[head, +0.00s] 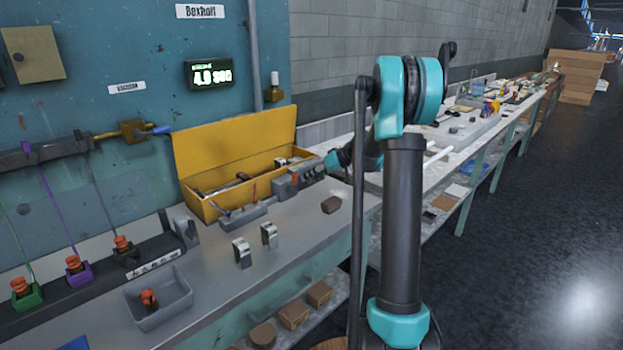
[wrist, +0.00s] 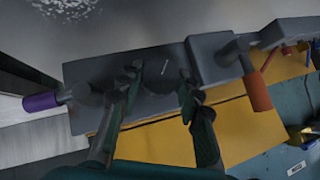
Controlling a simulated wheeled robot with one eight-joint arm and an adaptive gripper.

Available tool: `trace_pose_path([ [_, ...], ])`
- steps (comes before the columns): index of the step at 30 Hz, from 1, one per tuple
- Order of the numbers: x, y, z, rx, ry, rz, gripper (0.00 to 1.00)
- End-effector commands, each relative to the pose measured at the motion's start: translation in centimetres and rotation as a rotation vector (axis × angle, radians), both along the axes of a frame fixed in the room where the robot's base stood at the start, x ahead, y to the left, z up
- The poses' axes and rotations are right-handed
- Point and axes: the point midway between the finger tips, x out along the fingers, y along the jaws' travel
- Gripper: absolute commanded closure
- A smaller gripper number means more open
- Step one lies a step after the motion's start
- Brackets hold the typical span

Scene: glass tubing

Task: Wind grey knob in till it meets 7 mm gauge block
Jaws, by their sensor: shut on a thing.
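In the wrist view, my gripper (wrist: 162,82) has its two dark fingers around a dark grey part, which looks like the grey knob (wrist: 163,75). A short white line shows on it. Behind is a dark grey fixture body (wrist: 85,75), with a purple-ended handle (wrist: 40,101) at left and an orange handle (wrist: 256,92) at right. In the head view, a grey fixture (head: 297,181) stands before the yellow box; the arm hides part of the area around my gripper. I cannot make out the 7 mm gauge block or any gap to it.
An open yellow box (head: 205,208) stands against the blue wall. A grey tray (head: 170,312) holds an orange-topped piece. A display (head: 209,74) hangs on the wall.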

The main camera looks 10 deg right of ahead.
Motion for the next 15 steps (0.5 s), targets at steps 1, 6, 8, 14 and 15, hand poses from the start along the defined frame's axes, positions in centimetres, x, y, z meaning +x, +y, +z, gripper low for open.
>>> trace_pose_path([
  [1,0.12,-0.13,-0.07,0.025,0.017,-0.001,0.94],
  [6,0.15,-0.19,-0.08,0.096,0.070,-0.002,0.94],
  [8,0.15,-0.20,-0.12,0.113,0.083,-0.002,0.94],
  [14,0.14,-0.17,-0.11,0.150,0.110,-0.002,0.94],
  [15,0.13,-0.16,-0.12,0.154,0.113,-0.001,0.94],
])
